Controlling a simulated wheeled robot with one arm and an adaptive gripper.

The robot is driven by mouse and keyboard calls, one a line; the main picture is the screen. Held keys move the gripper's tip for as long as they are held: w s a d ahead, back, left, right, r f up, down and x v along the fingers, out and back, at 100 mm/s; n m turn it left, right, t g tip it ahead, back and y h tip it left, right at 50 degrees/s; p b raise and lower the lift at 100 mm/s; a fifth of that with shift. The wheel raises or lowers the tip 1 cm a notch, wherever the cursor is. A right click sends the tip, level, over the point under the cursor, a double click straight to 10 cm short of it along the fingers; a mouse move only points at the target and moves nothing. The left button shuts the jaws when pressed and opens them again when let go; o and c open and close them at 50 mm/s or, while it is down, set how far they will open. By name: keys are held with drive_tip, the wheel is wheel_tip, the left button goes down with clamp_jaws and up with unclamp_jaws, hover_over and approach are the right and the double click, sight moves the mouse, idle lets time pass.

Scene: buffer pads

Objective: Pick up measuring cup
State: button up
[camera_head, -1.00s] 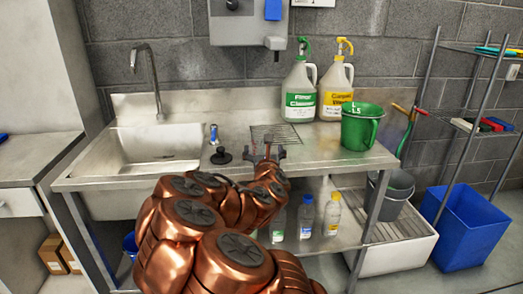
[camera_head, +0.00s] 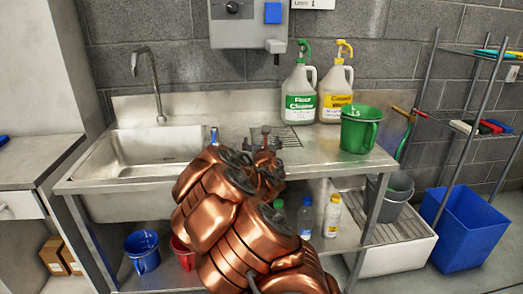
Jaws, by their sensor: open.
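A green measuring cup (camera_head: 361,128) with white markings stands upright on the right part of the steel counter. Its handle points right. My gripper (camera_head: 272,134) is over the middle of the counter, left of the green cup and apart from it. It is open, and I see nothing between its fingers, though my copper arm hides part of it. A blue cup (camera_head: 142,252) and a partly hidden red cup (camera_head: 182,252) stand on the lower shelf at the left.
Two large jugs, a green-labelled one (camera_head: 301,92) and a yellow-labelled one (camera_head: 335,94), stand behind the green cup. A sink (camera_head: 155,150) is at the left of the counter (camera_head: 330,160). Bottles (camera_head: 305,218) and grey buckets (camera_head: 395,200) are below. A wire rack (camera_head: 470,90) is at the right.

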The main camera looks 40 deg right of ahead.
drive_tip(key=c, duration=1.3)
drive_tip(key=shift+o, duration=0.2)
drive_tip(key=shift+r, duration=0.1)
